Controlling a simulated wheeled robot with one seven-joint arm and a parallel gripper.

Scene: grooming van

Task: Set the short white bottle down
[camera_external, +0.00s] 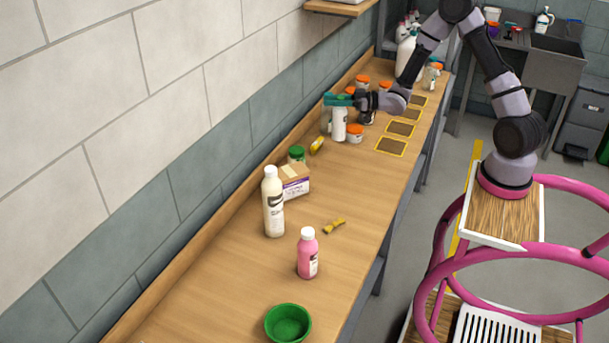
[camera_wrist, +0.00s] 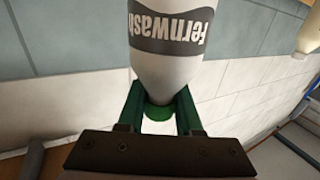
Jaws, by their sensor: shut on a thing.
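The short white bottle (camera_external: 339,124) hangs upright below my gripper (camera_external: 339,99) at the wall side of the wooden counter. My gripper's teal-green fingers are shut around its top. In the wrist view, the white bottle (camera_wrist: 168,70) has a grey band reading "Fernwash" and a green cap, between the fingers (camera_wrist: 160,110) of my gripper. Its base is outside the wrist view. I cannot tell from the external view whether its base touches the counter (camera_external: 225,275).
An orange-lidded jar (camera_external: 355,134) stands just right of the bottle, with more jars behind. Yellow-edged brown squares (camera_external: 391,147) line the counter's right side. A yellow item (camera_external: 317,144), green-lidded jar (camera_external: 296,154), box (camera_external: 293,181) and tall cream bottle (camera_external: 273,205) are nearer.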

